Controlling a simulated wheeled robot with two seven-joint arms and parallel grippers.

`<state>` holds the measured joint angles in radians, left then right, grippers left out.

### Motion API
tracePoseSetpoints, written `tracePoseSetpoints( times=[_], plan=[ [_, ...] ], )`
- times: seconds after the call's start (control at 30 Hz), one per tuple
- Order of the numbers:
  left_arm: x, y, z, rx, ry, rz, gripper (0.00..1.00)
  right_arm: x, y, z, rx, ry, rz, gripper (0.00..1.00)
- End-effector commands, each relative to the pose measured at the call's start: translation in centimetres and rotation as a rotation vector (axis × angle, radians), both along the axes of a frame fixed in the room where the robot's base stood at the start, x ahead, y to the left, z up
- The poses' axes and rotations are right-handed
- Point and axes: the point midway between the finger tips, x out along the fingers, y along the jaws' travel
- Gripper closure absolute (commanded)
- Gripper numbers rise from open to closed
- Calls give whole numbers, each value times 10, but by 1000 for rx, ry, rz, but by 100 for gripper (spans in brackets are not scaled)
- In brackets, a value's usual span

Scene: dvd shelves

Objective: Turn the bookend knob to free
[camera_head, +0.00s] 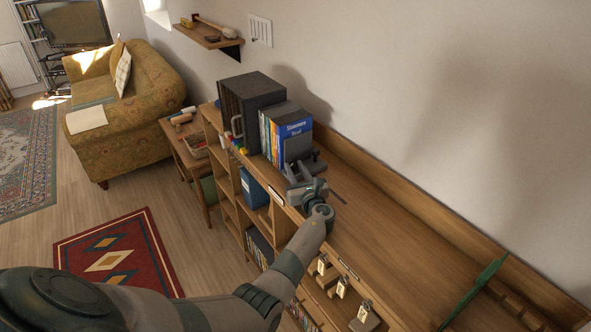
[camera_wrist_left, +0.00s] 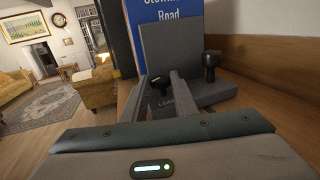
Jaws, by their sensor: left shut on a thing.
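The grey bookend (camera_head: 297,149) stands upright against the blue book on top of the long wooden shelf; it also shows in the left wrist view (camera_wrist_left: 176,48). A small black knob (camera_wrist_left: 159,83) sits low on the bookend, beside lettering that seems to read "LOCK". My left gripper (camera_head: 302,177) is at the front of the bookend. In the left wrist view its two fingers (camera_wrist_left: 162,96) are closed around the black knob. A taller black post with a rounded head (camera_wrist_left: 210,62) stands to the right of them. The knob's setting cannot be read. My right gripper is in neither view.
Blue books (camera_head: 292,128) and a dark grey box (camera_head: 252,98) stand behind the bookend. Small tagged items (camera_head: 342,287) line the front edge. The shelf's middle is clear.

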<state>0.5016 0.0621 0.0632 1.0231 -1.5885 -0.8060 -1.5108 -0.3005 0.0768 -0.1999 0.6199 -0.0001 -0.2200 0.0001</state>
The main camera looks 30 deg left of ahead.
Motion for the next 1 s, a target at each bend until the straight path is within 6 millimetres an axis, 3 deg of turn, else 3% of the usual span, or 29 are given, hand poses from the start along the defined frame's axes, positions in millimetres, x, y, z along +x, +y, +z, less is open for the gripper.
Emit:
tracePoseSetpoints(
  times=[0.5, 1.0],
  plan=[
    [-7, 7, 2, 5, 3, -258, 96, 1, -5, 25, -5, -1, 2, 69],
    [-9, 12, -1, 1, 2, -503, 96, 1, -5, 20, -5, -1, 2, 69]
  ],
)
